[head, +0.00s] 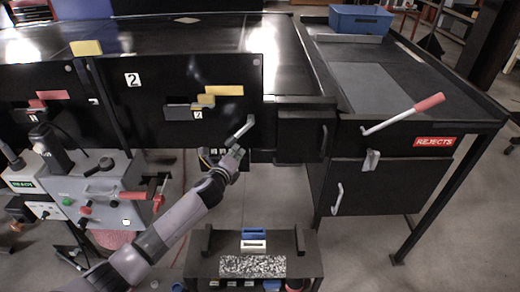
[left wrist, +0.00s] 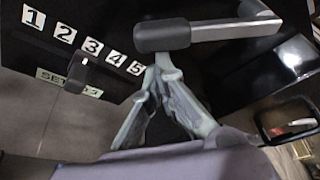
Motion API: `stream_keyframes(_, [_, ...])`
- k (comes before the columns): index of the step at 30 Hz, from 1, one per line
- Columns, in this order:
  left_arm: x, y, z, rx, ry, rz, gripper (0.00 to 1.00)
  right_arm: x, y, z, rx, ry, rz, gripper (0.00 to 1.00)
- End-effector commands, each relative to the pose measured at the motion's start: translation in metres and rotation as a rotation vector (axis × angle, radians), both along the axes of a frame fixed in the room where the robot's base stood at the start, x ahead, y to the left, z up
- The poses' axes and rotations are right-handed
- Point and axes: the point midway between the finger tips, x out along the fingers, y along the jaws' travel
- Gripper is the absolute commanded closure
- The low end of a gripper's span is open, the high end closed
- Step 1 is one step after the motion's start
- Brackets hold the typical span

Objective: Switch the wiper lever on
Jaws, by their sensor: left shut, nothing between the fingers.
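A pale metal lever (head: 243,127) with a dark grip sticks out from the lower right of the black panel marked 2. No label names it as the wiper lever. In the left wrist view its bar (left wrist: 235,28) runs to the right from the dark grip (left wrist: 163,36). My left gripper (head: 238,153) is shut and empty, just below the grip. In the left wrist view its fingertips (left wrist: 165,72) are close under the grip; I cannot tell whether they touch. My right gripper is not in view.
A red-handled lever (head: 415,108) stands above the REJECTS label (head: 435,141) at right. A scale numbered 1 to 5 with a dark slider knob (left wrist: 88,68) lies left of my fingers. A low black stand (head: 212,264) is below my arm. Open floor shows between the benches.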

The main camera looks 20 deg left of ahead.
Motion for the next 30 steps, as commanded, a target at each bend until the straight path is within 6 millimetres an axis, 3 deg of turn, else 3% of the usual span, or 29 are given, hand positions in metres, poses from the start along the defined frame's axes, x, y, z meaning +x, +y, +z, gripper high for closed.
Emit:
stream_keyframes(7, [-0.004,0.013,0.010,0.001,-0.001,0.000,1.00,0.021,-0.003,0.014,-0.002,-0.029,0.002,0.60])
stream_keyframes(18, [-0.005,0.020,0.015,-0.002,-0.003,0.002,1.00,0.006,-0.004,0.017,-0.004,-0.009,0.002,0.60])
stream_keyframes(30, [-0.004,0.022,0.017,0.000,-0.006,0.004,1.00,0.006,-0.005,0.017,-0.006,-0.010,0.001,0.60])
